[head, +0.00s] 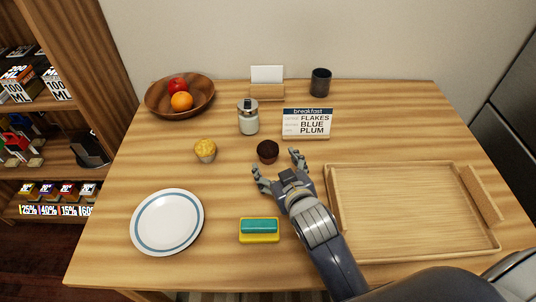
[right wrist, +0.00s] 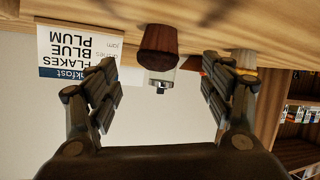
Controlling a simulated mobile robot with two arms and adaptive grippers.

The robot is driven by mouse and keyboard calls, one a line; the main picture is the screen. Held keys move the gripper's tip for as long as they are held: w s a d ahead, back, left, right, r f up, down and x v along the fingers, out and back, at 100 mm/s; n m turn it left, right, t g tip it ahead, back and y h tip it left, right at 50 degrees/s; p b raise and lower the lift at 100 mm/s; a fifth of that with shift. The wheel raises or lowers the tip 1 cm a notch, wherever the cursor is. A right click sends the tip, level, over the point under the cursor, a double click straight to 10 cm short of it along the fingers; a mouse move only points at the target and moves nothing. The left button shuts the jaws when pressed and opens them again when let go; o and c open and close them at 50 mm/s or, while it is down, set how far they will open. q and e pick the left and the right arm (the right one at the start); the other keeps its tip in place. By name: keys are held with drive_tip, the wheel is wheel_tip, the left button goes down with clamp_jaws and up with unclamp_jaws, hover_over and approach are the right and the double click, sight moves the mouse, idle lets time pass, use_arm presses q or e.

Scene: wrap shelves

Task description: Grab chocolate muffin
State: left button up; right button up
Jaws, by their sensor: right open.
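The chocolate muffin (head: 268,151) is small and dark brown and stands upright near the middle of the wooden table. In the right wrist view the muffin (right wrist: 158,42) appears upside down, beyond and between the fingertips. My right gripper (head: 277,165) is open and empty, its two fingers on the near side of the muffin, apart from it. In the right wrist view the open fingers (right wrist: 160,85) frame a gap with nothing held. My left gripper is not in view.
A yellow muffin (head: 205,151) stands to the left. A glass jar (head: 248,118) and a breakfast sign (head: 307,123) stand behind. A plate (head: 167,222), a sponge (head: 259,229) and a wooden tray (head: 415,246) lie nearer. A fruit bowl (head: 157,104) and dark cup (head: 320,82) are at the back.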

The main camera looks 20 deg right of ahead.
sight(268, 149)
drive_tip(key=x, duration=0.4)
drive_tip(key=shift+w, duration=0.1)
drive_tip(key=shift+r+x, duration=0.2)
drive_tip(key=shift+x, duration=2.35)
drive_tip(key=shift+w+d, duration=0.1)
drive_tip(key=c, duration=1.2)
